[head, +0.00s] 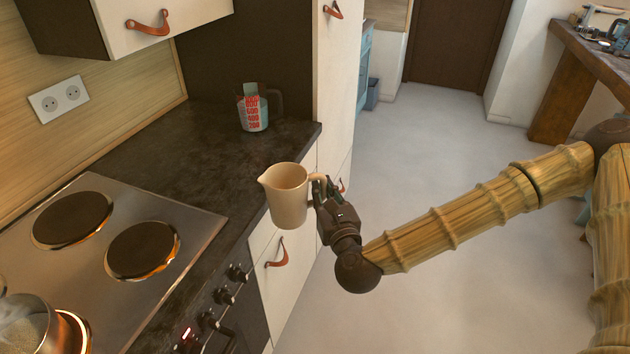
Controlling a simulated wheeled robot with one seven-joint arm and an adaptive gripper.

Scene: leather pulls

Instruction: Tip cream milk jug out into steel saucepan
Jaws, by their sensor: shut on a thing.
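The cream milk jug (286,197) is in the middle of the head view, upright, held in the air just off the counter's front edge. Its spout points left and its handle points right. My gripper (320,190) is shut on the jug's handle from the right. What is inside the jug cannot be made out. The steel saucepan (27,325) is at the lower left on a front burner, partly cut off by the frame edge. Pale vapour shows over its mouth. The jug is well to the right of the saucepan.
The steel hob (95,262) has two bare burners (142,249) between the jug and the back wall. A measuring cup (253,112) with red markings stands at the back of the dark counter (190,150). Knobs and leather-pull drawers line the front. Open floor (430,150) lies right.

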